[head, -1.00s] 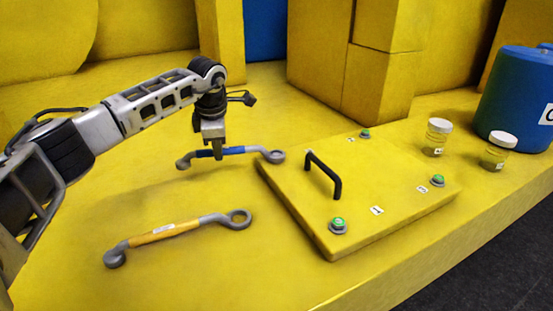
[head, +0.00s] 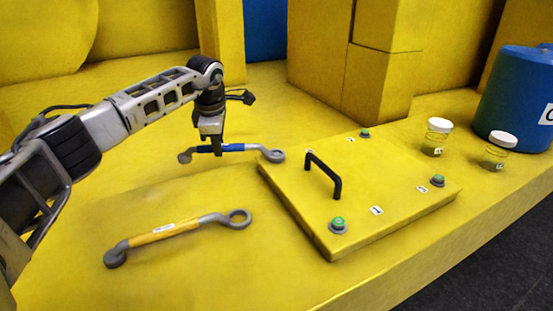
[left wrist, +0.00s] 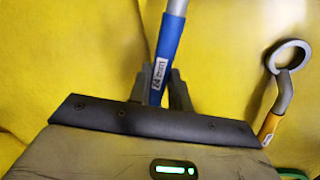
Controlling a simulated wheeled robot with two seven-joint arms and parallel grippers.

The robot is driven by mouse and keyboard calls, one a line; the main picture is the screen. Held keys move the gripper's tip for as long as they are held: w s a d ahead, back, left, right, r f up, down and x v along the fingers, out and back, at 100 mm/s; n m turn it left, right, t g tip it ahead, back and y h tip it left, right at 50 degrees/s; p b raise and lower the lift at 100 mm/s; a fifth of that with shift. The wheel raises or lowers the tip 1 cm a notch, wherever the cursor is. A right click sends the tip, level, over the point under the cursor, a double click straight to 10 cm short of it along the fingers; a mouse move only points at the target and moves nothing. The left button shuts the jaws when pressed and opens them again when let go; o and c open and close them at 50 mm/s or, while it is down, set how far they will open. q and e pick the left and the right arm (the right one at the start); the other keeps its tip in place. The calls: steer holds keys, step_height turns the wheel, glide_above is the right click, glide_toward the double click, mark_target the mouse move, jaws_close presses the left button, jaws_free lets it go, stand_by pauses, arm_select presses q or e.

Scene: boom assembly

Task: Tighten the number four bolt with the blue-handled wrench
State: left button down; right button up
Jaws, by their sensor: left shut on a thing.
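The blue-handled wrench (head: 233,148) is in the head view beside the left edge of the yellow plate. Its ring end reaches the plate's back left corner. My left gripper (head: 217,150) points down and is shut on its blue handle, which also shows between the fingers in the left wrist view (left wrist: 165,55). The plate (head: 370,205) has green-topped bolts at the front (head: 338,225), right (head: 438,180) and back (head: 365,133), with number labels too small to read surely. A fourth bolt is not clearly visible. My right gripper is not in view.
A yellow-handled wrench (head: 175,230) lies in front on the table, and its ring shows in the left wrist view (left wrist: 290,55). A black handle (head: 325,176) stands on the plate. Two lidded jars (head: 437,137) (head: 497,150) and a blue drum (head: 515,100) are at the right.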

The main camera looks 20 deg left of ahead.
arm_select(q)
steer(key=shift+w+r, duration=0.1)
steer(key=shift+w, duration=0.05)
steer(key=shift+w+a+m, duration=0.15)
steer(key=shift+w+m, duration=0.1)
steer(key=shift+m, duration=0.15)
stand_by(0.4)
steer(key=shift+w+a+m, duration=0.2)
steer(key=shift+w+m, duration=0.1)
steer(key=shift+w, duration=0.1)
steer(key=shift+w+a+m, duration=0.2)
steer(key=shift+w+m, duration=0.2)
steer(key=shift+w, duration=0.05)
stand_by(0.4)
